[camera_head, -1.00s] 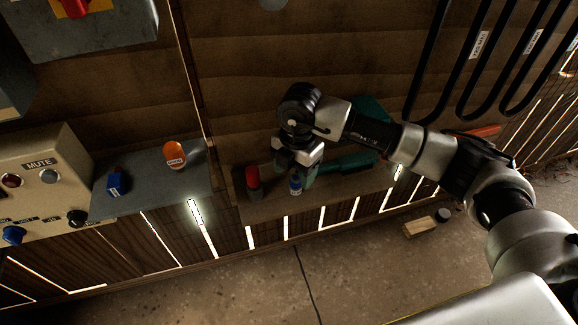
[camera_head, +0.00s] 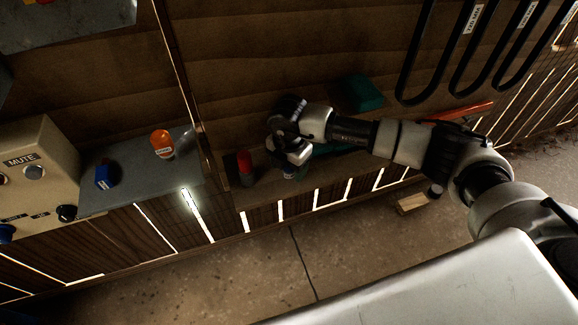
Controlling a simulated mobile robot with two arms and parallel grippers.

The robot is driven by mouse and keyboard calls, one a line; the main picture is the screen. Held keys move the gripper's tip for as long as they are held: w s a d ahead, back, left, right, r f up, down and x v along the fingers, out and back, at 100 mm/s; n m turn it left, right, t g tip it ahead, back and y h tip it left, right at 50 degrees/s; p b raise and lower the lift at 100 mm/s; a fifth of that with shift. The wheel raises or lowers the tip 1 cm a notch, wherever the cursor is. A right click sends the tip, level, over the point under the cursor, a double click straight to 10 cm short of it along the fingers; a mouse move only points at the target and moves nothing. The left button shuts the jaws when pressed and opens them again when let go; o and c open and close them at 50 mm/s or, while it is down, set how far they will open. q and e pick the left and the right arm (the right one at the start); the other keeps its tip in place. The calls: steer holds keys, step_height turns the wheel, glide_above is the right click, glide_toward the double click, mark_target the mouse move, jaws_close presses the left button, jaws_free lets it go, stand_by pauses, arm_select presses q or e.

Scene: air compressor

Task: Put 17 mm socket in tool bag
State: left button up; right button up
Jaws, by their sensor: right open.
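My right gripper (camera_head: 291,158) is open and reaches down over the narrow wooden ledge. Right below it is a small blue item with a white label (camera_head: 290,173), mostly hidden by the gripper; I cannot tell whether they touch or whether this is the 17 mm socket. A teal, bag-like thing (camera_head: 362,93) sits against the wall behind my right arm; I cannot tell if it is the tool bag. My left gripper is not in view.
A red-capped can (camera_head: 246,168) stands just left of the gripper. A green tool (camera_head: 330,150) lies partly behind my arm. An orange bottle (camera_head: 162,143) and a blue item (camera_head: 104,176) stand on the grey shelf (camera_head: 128,155). A wood block (camera_head: 412,203) lies on the floor.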

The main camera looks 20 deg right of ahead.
steer(key=shift+f, duration=0.4)
steer(key=shift+r, duration=0.1)
steer(key=c, duration=1.1)
